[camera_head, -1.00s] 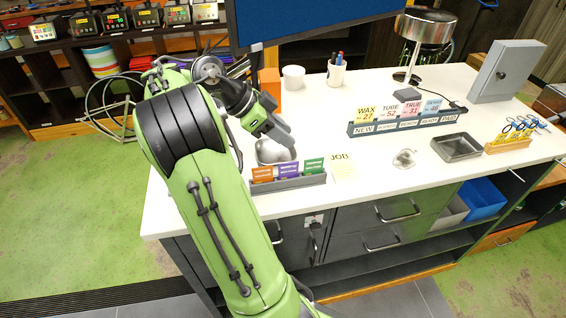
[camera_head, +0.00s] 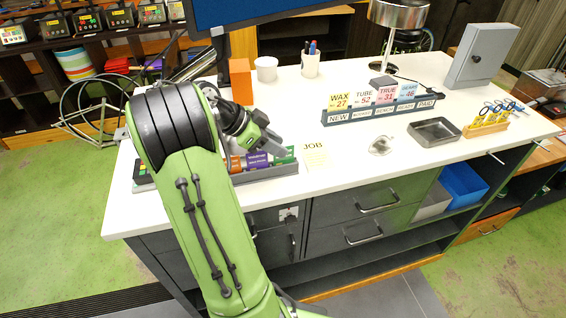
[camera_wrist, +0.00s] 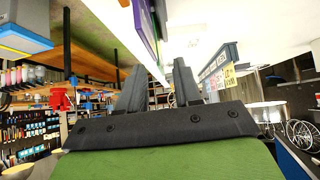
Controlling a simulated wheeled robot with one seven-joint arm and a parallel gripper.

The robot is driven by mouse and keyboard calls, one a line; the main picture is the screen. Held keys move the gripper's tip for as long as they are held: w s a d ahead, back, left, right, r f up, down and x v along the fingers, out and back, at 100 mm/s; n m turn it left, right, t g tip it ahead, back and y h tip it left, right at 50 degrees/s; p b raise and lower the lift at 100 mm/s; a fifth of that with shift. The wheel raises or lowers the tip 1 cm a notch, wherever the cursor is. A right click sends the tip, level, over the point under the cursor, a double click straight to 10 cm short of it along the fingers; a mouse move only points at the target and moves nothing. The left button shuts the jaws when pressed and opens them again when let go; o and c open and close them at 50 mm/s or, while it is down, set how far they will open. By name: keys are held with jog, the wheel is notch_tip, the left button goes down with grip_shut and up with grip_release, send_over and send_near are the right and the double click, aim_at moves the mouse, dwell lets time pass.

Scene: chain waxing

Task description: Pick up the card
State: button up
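Orange, purple and green cards stand in a dark holder (camera_head: 280,172) at the counter's front left; the purple card (camera_head: 257,161) and green card (camera_head: 282,156) show partly, the rest behind my arm. A pale JOB card (camera_head: 316,156) lies right of the holder. WAX (camera_head: 340,101), TUBE, TRUE and another card stand in a long labelled rack further back. My gripper (camera_head: 276,147) is low over the coloured cards. In the wrist view its fingers (camera_wrist: 160,72) are apart with nothing seen held. A purple card (camera_wrist: 146,32) shows just beyond the left finger; contact cannot be told.
An orange box (camera_head: 241,82), a white cup (camera_head: 266,69) and a pen cup (camera_head: 310,65) stand behind the gripper. A monitor (camera_head: 250,10) hangs above. A metal tray (camera_head: 434,131) and a small clear object (camera_head: 380,146) lie to the right. The counter's front middle is clear.

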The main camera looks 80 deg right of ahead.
aim_at(284, 160)
jog(key=x, duration=0.3)
jog(key=shift+s+d+f, duration=0.15)
jog(key=shift+c, duration=0.3)
grip_shut()
